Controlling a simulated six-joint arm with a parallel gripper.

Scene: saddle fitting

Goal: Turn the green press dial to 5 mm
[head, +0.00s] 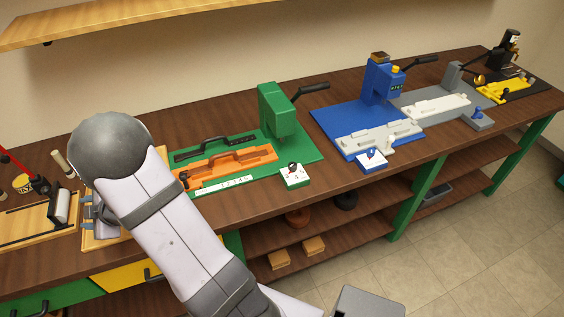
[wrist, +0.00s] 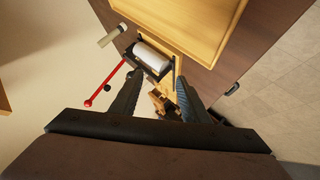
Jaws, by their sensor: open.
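The green press (head: 277,108) stands on a green base plate in the middle of the bench in the head view. The wrist view does not show the dial.
An orange fixture (head: 228,162) and a white numbered strip (head: 223,185) lie left of the dial. A blue press (head: 383,80) with its blue-white dial box (head: 371,159) stands to the right. A white roller (wrist: 152,57) and a red lever (wrist: 104,84) are near my gripper.

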